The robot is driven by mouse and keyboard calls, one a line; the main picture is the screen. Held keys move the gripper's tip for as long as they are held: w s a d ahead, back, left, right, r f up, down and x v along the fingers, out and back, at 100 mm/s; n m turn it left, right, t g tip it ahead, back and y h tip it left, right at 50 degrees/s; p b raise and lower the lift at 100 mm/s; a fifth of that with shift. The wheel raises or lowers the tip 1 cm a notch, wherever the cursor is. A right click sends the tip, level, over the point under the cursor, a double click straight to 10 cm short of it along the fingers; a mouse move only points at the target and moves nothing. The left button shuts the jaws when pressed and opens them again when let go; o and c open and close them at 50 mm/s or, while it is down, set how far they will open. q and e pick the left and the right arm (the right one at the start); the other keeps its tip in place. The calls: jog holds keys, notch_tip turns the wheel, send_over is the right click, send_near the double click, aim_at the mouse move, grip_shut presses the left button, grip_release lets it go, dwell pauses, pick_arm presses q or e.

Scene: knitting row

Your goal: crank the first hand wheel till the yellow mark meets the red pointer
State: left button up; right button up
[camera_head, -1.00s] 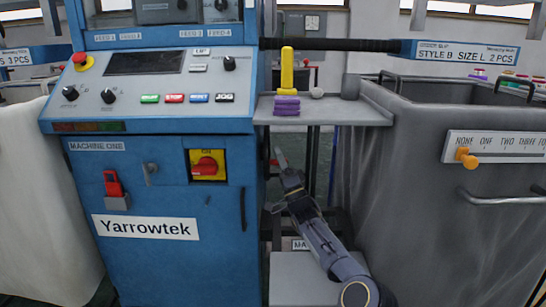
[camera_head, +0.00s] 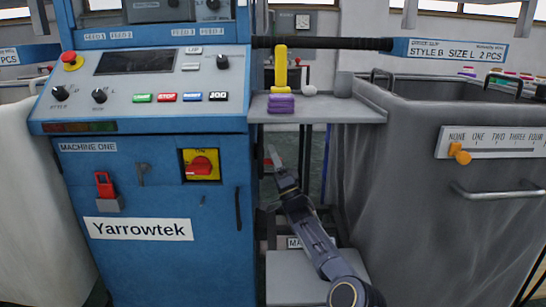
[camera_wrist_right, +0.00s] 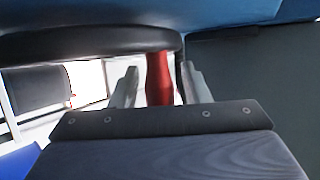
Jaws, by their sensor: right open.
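My right gripper (camera_head: 274,160) is low beside the right side of the blue machine (camera_head: 205,262), below the shelf. In the right wrist view its two fingers (camera_wrist_right: 158,86) are apart, with a red upright handle-like part (camera_wrist_right: 159,78) between them. I cannot tell whether the fingers touch it. The red part hangs below a dark, rounded rim (camera_wrist_right: 90,42), which looks like the hand wheel. I cannot make out the yellow mark or the red pointer in either view. My left gripper is out of view.
A grey shelf (camera_head: 355,115) above my right gripper holds a yellow piece (camera_head: 281,70) on purple blocks (camera_head: 281,103), a pale ball (camera_head: 309,90) and a grey cup (camera_head: 344,84). A large grey bin (camera_head: 415,215) stands close on the right. The gap between machine and bin is narrow.

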jog(key=shift+s+d+f+p, duration=0.25)
jog(key=shift+f+p, duration=0.1)
jog(key=shift+p, duration=0.05)
jog(key=shift+s+d, duration=0.25)
jog(key=s+d+p, duration=0.4)
jog(key=s+d, duration=0.2)
jog(key=s, duration=0.3)
jog(key=shift+s+d, duration=0.15)
jog(key=shift+d, duration=0.2)
jog(key=shift+f, duration=0.15)
